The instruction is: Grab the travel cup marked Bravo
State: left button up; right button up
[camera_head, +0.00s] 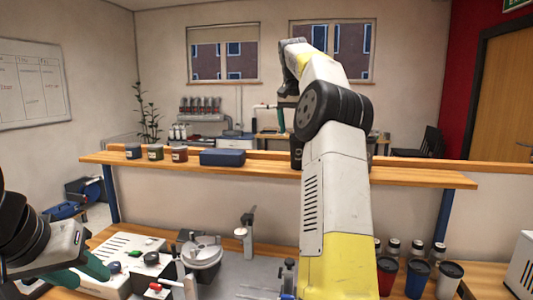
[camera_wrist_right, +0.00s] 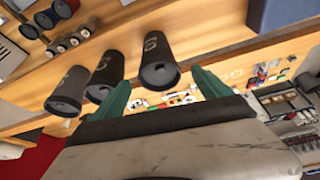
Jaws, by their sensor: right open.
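Three dark travel cups show in the right wrist view: one (camera_wrist_right: 155,60) just beyond the gap between my right fingertips, one (camera_wrist_right: 107,77) beside the left finger, and one (camera_wrist_right: 68,92) farther left. Each has a pale mark, too small to read as Bravo or another name. My right gripper (camera_wrist_right: 163,90) is open, with its teal fingers apart and nothing between them. In the head view my right arm hides most of the shelf cups; a dark cup (camera_head: 296,150) shows at its left edge. My left gripper (camera_head: 80,272) is empty, low at the left, fingers apart.
A blue box (camera_head: 222,157) and several small jars (camera_head: 155,152) stand on the wooden shelf (camera_head: 240,171) left of my right arm. Lab equipment (camera_head: 201,252) crowds the lower bench.

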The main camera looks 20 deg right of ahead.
aim_at(299, 145)
jog(key=x, duration=0.7)
jog(key=shift+w+f, duration=0.1)
jog(key=shift+f, duration=0.15)
jog(key=c, duration=0.9)
